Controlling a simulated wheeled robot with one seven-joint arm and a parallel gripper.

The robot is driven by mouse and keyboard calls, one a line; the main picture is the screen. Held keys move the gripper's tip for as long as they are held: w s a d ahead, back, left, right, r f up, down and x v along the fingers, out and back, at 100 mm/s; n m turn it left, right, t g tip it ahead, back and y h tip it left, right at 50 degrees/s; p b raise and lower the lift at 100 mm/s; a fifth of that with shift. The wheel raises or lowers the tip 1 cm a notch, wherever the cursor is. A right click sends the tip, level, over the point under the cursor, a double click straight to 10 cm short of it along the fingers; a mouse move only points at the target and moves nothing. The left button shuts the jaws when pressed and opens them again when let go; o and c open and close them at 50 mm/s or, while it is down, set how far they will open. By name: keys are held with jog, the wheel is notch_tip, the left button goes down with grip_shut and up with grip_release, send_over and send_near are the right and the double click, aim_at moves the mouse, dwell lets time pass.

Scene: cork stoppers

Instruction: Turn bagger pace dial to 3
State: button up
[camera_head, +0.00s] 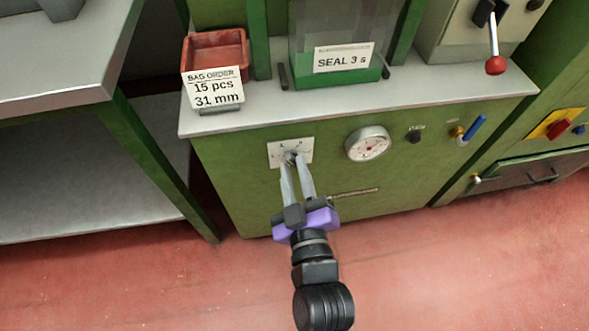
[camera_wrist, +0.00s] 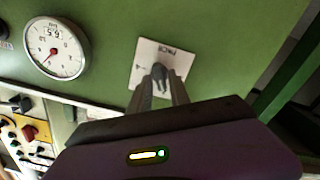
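The dial is a small grey knob (camera_wrist: 159,76) on a white plate (camera_head: 276,152) on the green machine front. The plate also shows in the wrist view (camera_wrist: 146,53). Its marks are too small or too covered to read, so I cannot tell the setting. My gripper (camera_head: 291,161) points at the plate with its two grey fingers apart, one on each side of the knob. In the wrist view the fingers (camera_wrist: 160,84) flank the knob, and contact with it is not clear. The fingers partly hide the knob and plate in the head view.
A round gauge (camera_head: 368,144) sits right of the plate, followed by a black knob (camera_head: 413,136) and a blue-handled valve (camera_head: 476,129). Above are a red tray (camera_head: 214,50) with a bag order card (camera_head: 216,91) and a "SEAL 3 s" label (camera_head: 343,58). Red floor lies open in front.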

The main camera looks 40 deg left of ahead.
grip_shut()
jog(key=shift+m, duration=0.3)
jog(key=m+p, duration=0.1)
jog(key=m, duration=0.4)
jog(key=shift+r+p, duration=0.1)
jog(key=shift+p, duration=0.2)
jog(key=m+p, duration=0.1)
jog(key=m, duration=0.5)
jog(key=shift+w+d, duration=0.1)
jog(key=shift+o, duration=1.9)
grip_release()
